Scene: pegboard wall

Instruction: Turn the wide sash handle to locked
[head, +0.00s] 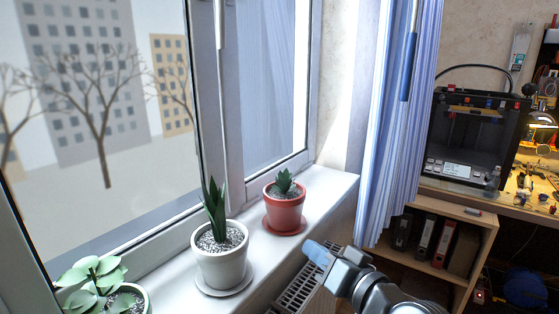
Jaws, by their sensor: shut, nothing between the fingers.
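A white handle (219,24) hangs straight down on the upright window frame between the two panes, at the top edge of the head view. Its upper end is cut off, so its pivot is hidden. The wide sash (205,90) has the large left pane; it looks closed, though I cannot be sure. My gripper (314,252) is at the lower middle right, over the radiator by the sill's front edge. It is shut and empty, well below and to the right of the handle, touching nothing that I can see.
A white pot (221,262), a red pot (284,212) and a leafy plant (92,278) stand along the sill (328,190). A blue striped curtain (392,130) hangs at the right. Behind it are a shelf (450,205) and a 3D printer (472,135).

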